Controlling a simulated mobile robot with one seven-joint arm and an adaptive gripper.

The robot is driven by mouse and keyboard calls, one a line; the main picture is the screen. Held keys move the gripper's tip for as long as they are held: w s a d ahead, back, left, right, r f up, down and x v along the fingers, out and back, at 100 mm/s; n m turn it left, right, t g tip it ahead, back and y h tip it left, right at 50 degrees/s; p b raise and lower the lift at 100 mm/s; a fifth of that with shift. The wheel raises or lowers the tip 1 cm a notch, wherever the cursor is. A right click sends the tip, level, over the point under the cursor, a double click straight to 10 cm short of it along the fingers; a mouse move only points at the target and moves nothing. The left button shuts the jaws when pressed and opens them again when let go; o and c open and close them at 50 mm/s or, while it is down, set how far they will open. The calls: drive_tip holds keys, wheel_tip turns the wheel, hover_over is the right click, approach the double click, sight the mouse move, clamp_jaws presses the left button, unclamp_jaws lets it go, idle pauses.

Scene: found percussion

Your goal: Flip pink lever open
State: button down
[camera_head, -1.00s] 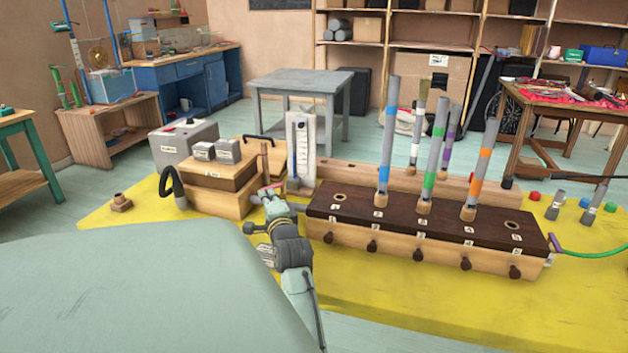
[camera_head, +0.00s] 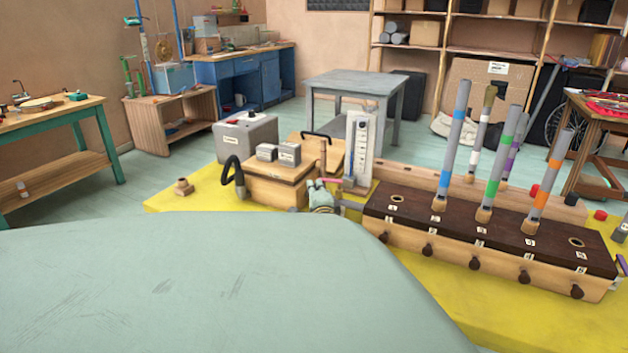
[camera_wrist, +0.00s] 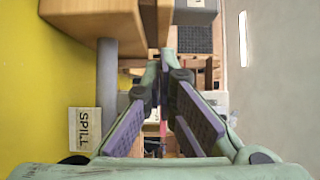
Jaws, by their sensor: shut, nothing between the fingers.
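My gripper (camera_head: 320,187) is beside the wooden box with the grey blocks, left of the dark-topped pipe chest. In the wrist view its green fingers with purple pads (camera_wrist: 165,62) come together at the tips, with nothing seen held. A small pink piece (camera_head: 348,183), possibly the lever, shows just right of my gripper, by the foot of the white upright gauge panel. A thin pink-red strip (camera_wrist: 163,128) shows between the finger linkages in the wrist view. I cannot tell whether it is the lever, or whether my gripper touches the lever. The lever's position is unclear.
The pipe chest (camera_head: 480,228) with several upright grey pipes stands right of my gripper. A white gauge panel (camera_head: 359,150) rises behind it. The wooden box (camera_head: 275,180) is on the left.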

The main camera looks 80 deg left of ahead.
drive_tip(key=s+d, duration=0.1)
drive_tip(key=d, duration=1.1)
idle(0.5)
